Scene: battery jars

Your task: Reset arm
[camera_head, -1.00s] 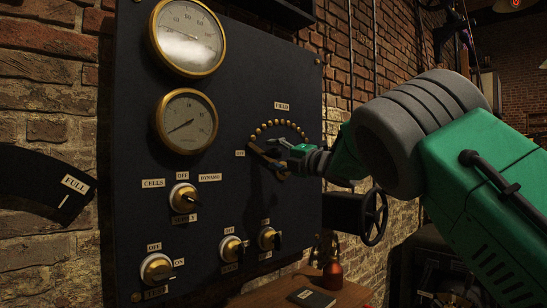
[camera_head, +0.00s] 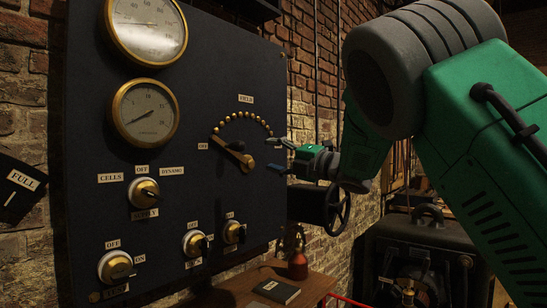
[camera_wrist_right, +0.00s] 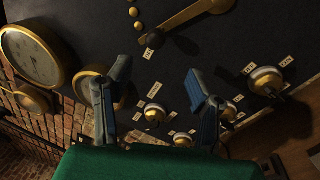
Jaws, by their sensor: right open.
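My right gripper (camera_head: 281,157) is in front of the right part of the dark control panel (camera_head: 200,75). Its jaws are open and empty, apart from the field lever (camera_head: 233,154), a brass arm with a dark knob beneath an arc of brass studs (camera_head: 243,118). In the right wrist view, the two fingers (camera_wrist_right: 157,95) are spread with nothing between them. The lever (camera_wrist_right: 186,15) shows above them, with its dark knob at the top. My green and grey right arm (camera_head: 450,130) comes in from the right. My left gripper is not in view.
Two brass gauges (camera_head: 146,112) and several knobs, such as the supply knob (camera_head: 144,190), sit on the panel. A handwheel (camera_head: 337,210) is below my right gripper. A wooden table (camera_head: 315,284) holds a dark book (camera_head: 276,290) and a reddish bottle (camera_head: 298,265).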

